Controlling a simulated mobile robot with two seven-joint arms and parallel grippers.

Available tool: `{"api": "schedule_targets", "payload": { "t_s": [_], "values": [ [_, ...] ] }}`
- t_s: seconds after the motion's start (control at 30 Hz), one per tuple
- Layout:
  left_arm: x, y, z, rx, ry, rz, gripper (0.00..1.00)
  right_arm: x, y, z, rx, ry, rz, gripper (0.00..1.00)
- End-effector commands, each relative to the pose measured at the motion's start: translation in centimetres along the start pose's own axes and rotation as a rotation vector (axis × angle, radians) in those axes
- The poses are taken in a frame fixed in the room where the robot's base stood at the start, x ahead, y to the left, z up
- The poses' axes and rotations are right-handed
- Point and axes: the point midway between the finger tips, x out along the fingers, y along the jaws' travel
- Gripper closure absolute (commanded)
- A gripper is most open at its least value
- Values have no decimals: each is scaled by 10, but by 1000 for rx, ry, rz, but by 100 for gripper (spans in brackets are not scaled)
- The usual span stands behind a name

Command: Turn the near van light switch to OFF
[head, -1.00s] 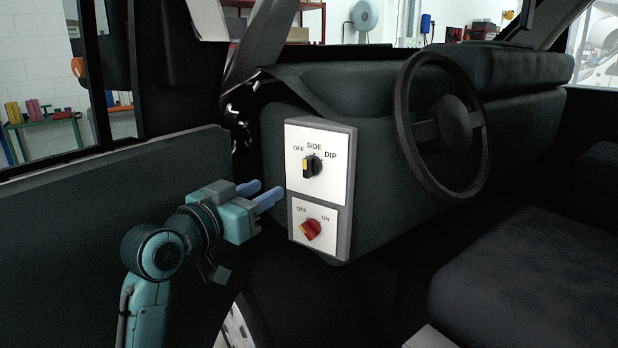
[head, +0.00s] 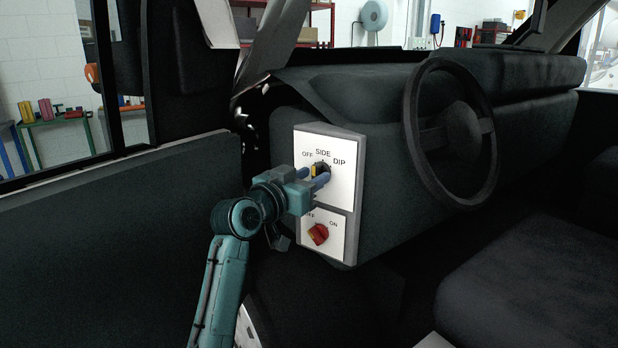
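The light switch is a black knob with a yellow mark (head: 321,168) on the upper white panel, labelled OFF, SIDE and DIP. Which label it points at is hard to tell, as the gripper partly covers it. My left gripper (head: 316,177) is at this knob, its two blue fingers apart, one at the knob's left and one at its lower right. Whether they touch it I cannot tell. A red knob (head: 318,234) sits on the lower panel, labelled OFF and ON, below the gripper. My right gripper is not in view.
The steering wheel (head: 409,130) stands to the right of the panels, in front of the dark dashboard (head: 350,92). A dark door panel (head: 110,215) is at the left. A seat (head: 530,270) fills the lower right.

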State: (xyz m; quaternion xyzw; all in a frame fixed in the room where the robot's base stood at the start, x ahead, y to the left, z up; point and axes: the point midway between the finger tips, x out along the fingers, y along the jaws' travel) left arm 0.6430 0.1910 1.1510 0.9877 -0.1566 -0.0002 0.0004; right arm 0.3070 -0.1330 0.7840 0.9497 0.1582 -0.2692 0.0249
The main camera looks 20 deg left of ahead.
Motion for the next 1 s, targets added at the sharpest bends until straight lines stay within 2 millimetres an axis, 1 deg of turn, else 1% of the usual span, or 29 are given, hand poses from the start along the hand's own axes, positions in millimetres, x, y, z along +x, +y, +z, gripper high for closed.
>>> {"api": "schedule_targets", "payload": {
  "t_s": [0.03, 0.07, 0.47, 0.77, 1.0],
  "values": [
    [0, 0, 0, 0, 0, 0, 65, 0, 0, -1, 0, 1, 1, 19],
    [0, 0, 0, 0, 0, 0, 67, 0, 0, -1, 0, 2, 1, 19],
    [0, 0, 0, 0, 0, 0, 100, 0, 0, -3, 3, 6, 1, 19],
    [0, 0, 0, -10, -1, 0, 100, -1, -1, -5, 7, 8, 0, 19],
    [0, 0, -2, -95, -3, 0, 100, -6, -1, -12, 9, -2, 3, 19]
  ]
}}
